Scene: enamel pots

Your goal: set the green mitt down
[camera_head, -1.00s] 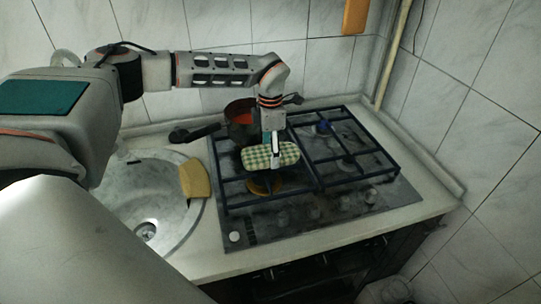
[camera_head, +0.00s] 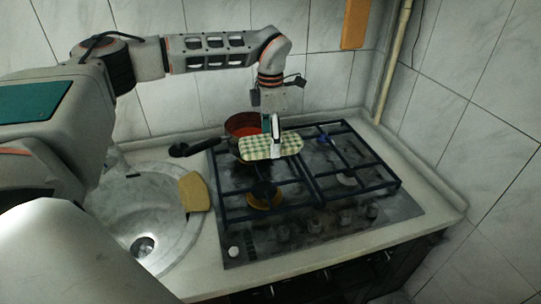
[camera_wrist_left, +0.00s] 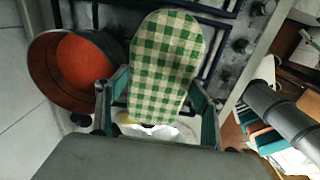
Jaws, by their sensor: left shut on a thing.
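The green mitt (camera_head: 258,149), green-and-white checkered with a rounded end, is in my left gripper (camera_head: 275,150). The gripper points down and is shut on it over the back left part of the stove. The mitt lies roughly flat and appears to be above the grate, though the gap is hard to judge. It hides part of the grate and the front of a pot. In the left wrist view the mitt (camera_wrist_left: 165,62) extends out between the fingers (camera_wrist_left: 160,105). My right gripper is not in view.
The pot with a red inside (camera_head: 242,125) stands behind the mitt, its dark handle pointing left; it also shows in the wrist view (camera_wrist_left: 80,62). A yellowish sponge (camera_head: 194,192) lies beside the sink (camera_head: 140,205). The right half of the grate (camera_head: 365,165) is clear.

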